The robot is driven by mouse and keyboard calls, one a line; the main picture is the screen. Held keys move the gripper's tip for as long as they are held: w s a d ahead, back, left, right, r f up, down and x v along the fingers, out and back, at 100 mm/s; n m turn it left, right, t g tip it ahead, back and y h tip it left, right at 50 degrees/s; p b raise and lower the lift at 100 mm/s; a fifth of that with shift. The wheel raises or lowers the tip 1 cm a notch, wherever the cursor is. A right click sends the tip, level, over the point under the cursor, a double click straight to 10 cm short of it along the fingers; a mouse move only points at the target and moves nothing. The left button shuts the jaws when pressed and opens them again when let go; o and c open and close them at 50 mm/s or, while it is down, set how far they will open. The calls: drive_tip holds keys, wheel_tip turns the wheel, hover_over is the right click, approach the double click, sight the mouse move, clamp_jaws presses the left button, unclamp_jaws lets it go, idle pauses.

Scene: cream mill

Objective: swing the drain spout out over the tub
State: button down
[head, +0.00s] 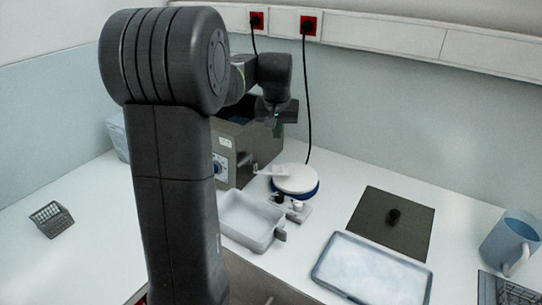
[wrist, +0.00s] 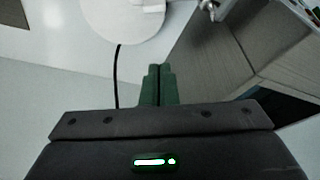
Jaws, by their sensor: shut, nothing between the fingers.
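A pale, short arm-like piece that looks like the drain spout (head: 270,171) juts from the lower front of the grey mill box (head: 236,150) in the head view. It points right, towards the round white blue-rimmed disc, not over the tub. The white rectangular tub (head: 250,222) stands on the counter in front of it and looks empty. My gripper (head: 271,122) is above the mill's right side, higher than the spout and apart from it. In the wrist view my green fingers (wrist: 158,84) are together with nothing between them.
The white disc (head: 296,181) stands behind the tub, with small fittings (head: 293,208) beside it. A wire basket (head: 51,219) is at left. A black cable hangs behind.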

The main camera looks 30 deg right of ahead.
sight(274, 169)
drive_tip(key=p+x, duration=0.1)
drive_tip(key=x, duration=0.9)
drive_tip(key=shift+f, duration=0.1)
drive_tip(key=s, duration=0.1)
drive_tip(key=s+a, duration=0.1)
drive_tip(key=s+a+p, duration=0.1)
drive_tip(key=shift+r, duration=0.25)
drive_tip(key=shift+s+a+f, duration=0.15)
drive_tip(key=shift+s+a, duration=0.1)
drive_tip(key=shift+s, duration=0.05)
